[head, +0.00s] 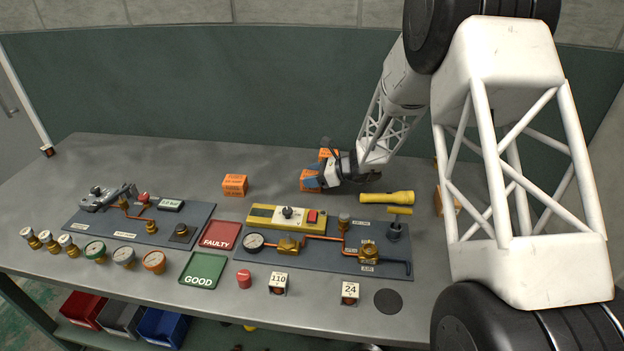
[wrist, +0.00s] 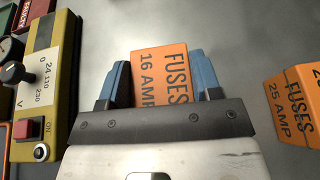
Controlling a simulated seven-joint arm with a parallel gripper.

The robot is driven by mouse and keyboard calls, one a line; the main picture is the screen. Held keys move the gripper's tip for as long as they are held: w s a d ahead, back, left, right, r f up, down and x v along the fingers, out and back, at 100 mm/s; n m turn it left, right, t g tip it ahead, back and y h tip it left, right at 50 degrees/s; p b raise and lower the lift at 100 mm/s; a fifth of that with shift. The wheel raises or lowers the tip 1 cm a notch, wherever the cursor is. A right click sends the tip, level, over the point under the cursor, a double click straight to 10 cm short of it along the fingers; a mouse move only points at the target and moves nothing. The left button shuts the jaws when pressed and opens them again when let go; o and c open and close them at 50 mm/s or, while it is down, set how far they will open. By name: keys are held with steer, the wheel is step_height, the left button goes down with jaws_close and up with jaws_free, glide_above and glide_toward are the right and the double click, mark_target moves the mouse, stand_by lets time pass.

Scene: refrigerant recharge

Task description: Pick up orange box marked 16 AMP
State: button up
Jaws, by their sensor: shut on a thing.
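The orange box marked FUSES 16 AMP (wrist: 160,72) sits between the two blue fingers of my gripper (wrist: 160,85) in the wrist view. The fingers close on both its sides, and the dark gripper body hides its near end. In the head view my gripper (head: 317,178) is at the back middle of the bench, with the held box (head: 306,182) partly showing at its left. I cannot tell whether the box touches the bench.
An orange box marked 25 AMP (wrist: 297,105) stands close by on the right in the wrist view. Another orange box (head: 235,185) stands to the left. The yellow tester (head: 286,217) and a yellow flashlight (head: 387,197) lie nearby. The back left bench is clear.

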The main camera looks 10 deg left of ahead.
steer(key=shift+r, duration=0.2)
steer(key=shift+r, duration=4.8)
